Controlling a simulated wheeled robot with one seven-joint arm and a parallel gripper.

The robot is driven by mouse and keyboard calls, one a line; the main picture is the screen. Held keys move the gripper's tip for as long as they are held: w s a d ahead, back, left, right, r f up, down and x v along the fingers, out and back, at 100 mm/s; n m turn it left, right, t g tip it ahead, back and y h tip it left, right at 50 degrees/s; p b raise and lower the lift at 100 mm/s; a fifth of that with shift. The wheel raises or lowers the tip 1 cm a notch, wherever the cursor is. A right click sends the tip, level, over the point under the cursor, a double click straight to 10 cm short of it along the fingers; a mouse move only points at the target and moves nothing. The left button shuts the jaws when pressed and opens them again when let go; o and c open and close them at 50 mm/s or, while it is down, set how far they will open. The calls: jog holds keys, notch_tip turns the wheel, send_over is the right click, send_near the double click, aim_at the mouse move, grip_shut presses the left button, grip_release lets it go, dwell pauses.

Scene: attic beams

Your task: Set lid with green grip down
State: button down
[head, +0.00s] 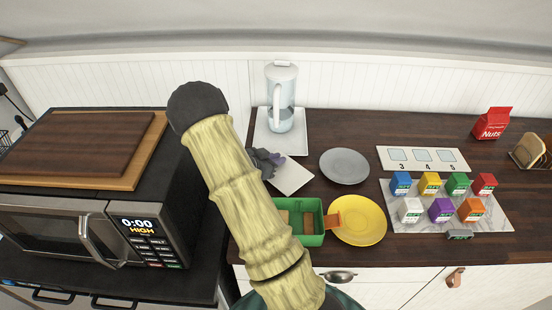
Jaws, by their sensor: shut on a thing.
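My arm crosses the middle of the head view and hides part of the counter. My gripper (265,162), dark grey with a purplish tint, shows only in part at the right of the arm, near a white square piece (294,178). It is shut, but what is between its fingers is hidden. I cannot make out the lid or its green grip. I cannot tell whether the gripper touches the white piece or is above it.
A glass pitcher (282,97) stands on a white tray (303,141). A grey plate (344,166), yellow plate (359,221) and green box (313,239) with brown pieces are nearby. Several coloured cartons stand on a marble board (495,215). A microwave (60,232) is at left.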

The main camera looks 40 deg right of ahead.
jog(key=shift+f, duration=0.15)
jog(key=c, duration=1.4)
grip_release()
jog(key=shift+r+p, duration=0.3)
jog(key=shift+r, duration=0.25)
jog(key=v, duration=0.3)
jog(key=b+v, duration=0.1)
jog(key=v, duration=0.3)
jog(key=shift+a+f, duration=0.15)
jog(key=shift+f, duration=0.05)
jog(key=shift+s+r, duration=0.1)
jog(key=shift+s, duration=0.1)
jog(key=shift+a, duration=0.1)
